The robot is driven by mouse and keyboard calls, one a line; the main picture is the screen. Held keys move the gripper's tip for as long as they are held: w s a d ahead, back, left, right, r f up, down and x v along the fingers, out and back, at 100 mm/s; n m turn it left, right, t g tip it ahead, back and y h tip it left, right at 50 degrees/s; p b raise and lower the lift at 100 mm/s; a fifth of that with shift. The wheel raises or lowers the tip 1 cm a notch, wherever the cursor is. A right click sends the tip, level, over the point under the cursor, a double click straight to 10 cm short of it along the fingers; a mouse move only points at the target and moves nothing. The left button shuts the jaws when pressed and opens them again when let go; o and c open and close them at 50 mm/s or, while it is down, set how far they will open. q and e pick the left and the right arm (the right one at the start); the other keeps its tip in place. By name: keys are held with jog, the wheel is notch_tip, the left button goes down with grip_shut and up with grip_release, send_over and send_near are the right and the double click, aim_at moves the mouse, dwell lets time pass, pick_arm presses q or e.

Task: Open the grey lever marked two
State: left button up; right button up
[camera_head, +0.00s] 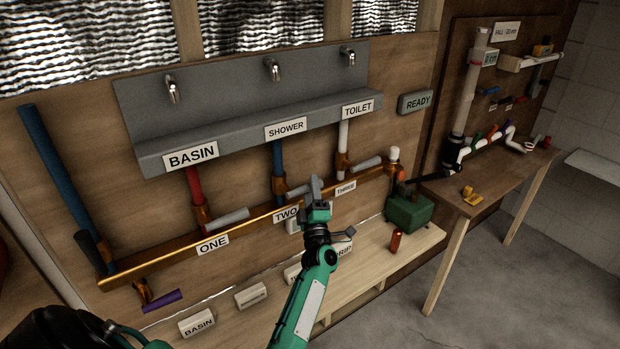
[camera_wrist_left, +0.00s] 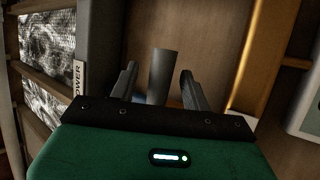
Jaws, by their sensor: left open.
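The grey lever marked two (camera_head: 297,191) sticks out to the right from the brass valve on the blue shower pipe (camera_head: 278,165), above the TWO label (camera_head: 286,214). My left gripper (camera_head: 316,187) is at the lever's free end and hides part of it. In the left wrist view, the grey lever (camera_wrist_left: 163,68) stands between the two open fingers of my left gripper (camera_wrist_left: 158,84), with a visible gap on each side. The fingers are not closed on it. My right gripper is not in view.
Lever one (camera_head: 234,216) is on the left and lever three (camera_head: 367,162) on the right, both pointing right. A brass pipe (camera_head: 150,263) runs below them. A green box (camera_head: 408,212) stands right on the low bench (camera_head: 415,240).

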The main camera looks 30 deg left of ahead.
pick_arm(q)
jog(key=shift+x, duration=1.4)
jog(key=shift+c, duration=0.5)
grip_shut()
